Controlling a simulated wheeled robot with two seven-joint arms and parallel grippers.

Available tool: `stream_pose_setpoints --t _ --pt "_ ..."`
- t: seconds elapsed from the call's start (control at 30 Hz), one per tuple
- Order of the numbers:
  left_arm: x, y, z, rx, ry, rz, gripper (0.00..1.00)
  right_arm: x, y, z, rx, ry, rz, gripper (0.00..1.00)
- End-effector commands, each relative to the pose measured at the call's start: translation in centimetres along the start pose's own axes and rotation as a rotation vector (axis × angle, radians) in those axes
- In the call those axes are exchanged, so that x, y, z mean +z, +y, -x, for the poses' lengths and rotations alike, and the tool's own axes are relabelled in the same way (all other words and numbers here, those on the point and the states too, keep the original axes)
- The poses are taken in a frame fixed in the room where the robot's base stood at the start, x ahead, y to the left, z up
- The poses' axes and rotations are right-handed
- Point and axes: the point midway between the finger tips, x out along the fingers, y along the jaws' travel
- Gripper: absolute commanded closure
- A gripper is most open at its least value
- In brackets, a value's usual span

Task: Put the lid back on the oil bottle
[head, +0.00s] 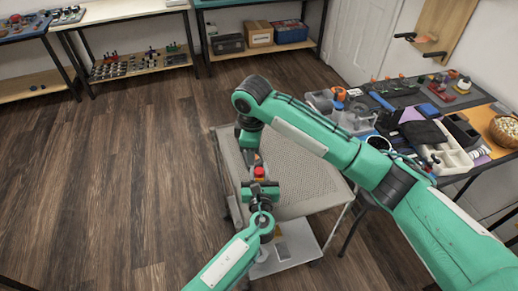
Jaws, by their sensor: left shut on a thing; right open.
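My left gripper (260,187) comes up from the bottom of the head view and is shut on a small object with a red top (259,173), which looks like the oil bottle. It is held over the cart's grey top. Whether the red part is a lid cannot be told at this size. My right gripper (253,158) reaches in from the right, bends down at the elbow and is open close beyond the red top. Its fingers are small and partly hidden, so I cannot tell whether they touch it. No separate lid can be made out.
The cart (310,190) has a mostly bare grey textured top and a lower shelf (290,247). A cluttered workbench (488,110) with tools, bins and a wooden bowl (505,130) stands at the right. Shelves (140,68) line the back. The wood floor at left is clear.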

Motion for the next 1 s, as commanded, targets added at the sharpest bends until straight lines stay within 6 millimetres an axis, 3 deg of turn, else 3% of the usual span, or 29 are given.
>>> stream_pose_setpoints --t 0.3,0.5,1.0 --pt "-0.6 0.1 0.1 0.001 0.008 -0.003 1.00 1.0 0.0 0.5 -0.022 -0.009 0.558 0.57" --pt "-0.6 0.1 0.1 0.001 0.009 -0.003 1.00 1.6 -0.1 0.5 -0.041 -0.007 0.768 0.57" --pt "-0.6 0.1 0.1 0.001 0.009 -0.003 1.00 1.8 -0.2 0.5 -0.050 -0.004 0.838 0.57"
